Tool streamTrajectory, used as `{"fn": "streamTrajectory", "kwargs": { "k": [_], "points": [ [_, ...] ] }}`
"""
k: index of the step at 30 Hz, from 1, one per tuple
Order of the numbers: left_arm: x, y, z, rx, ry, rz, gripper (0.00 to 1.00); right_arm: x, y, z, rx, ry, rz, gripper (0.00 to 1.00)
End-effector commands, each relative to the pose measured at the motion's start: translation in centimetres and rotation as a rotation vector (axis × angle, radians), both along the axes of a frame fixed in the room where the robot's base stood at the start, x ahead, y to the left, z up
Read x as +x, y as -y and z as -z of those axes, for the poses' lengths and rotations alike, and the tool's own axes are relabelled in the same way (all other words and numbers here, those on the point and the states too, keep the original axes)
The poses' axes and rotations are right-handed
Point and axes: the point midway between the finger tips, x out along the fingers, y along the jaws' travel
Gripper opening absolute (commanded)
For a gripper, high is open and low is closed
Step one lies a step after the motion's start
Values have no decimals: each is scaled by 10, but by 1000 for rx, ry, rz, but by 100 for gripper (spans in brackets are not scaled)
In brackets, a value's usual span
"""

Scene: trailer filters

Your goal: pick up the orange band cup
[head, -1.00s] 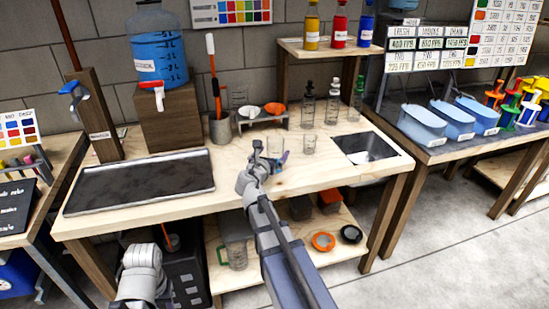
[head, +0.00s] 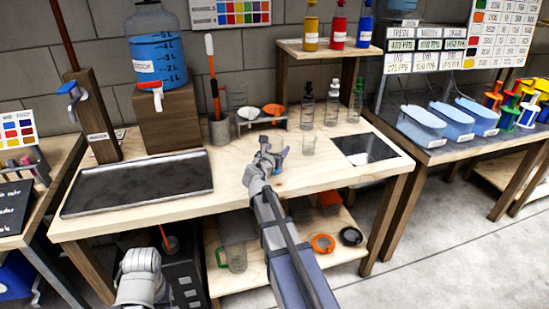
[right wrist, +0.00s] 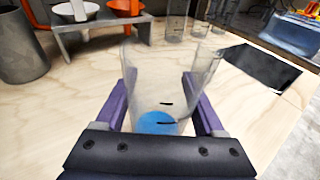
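A clear tapered cup (right wrist: 160,88) stands on the wooden bench between the purple fingers of my right gripper (right wrist: 158,80) in the right wrist view. It has dark marks and a blue spot near its base. I cannot make out an orange band on it. The fingers are spread, one on each side; the cup looks to be resting on the bench. In the head view my right gripper (head: 271,152) is over the bench and mostly hides this cup. A second clear cup (head: 308,143) stands to its right. My left arm shows at the lower left; its gripper is out of view.
Behind are a stand (right wrist: 95,35) with a white and an orange funnel (right wrist: 126,8), and a grey pot (right wrist: 18,50). Several bottles (head: 332,102) stand at the back. Bench between is mostly clear.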

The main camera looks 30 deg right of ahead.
Motion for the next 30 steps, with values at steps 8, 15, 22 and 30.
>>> {"fn": "streamTrajectory", "kwargs": {
  "k": [8,15,22,30],
  "points": [
    [0,0,0,0,0,0,50,0,0,0,0,0,0,37],
    [0,0,0,0,0,0,50,0,0,0,0,0,0,12],
    [0,0,0,0,0,0,50,0,0,0,0,0,0,12],
    [0,0,-4,0,0,0,50,0,0,-4,0,0,0,12]
  ]
}}
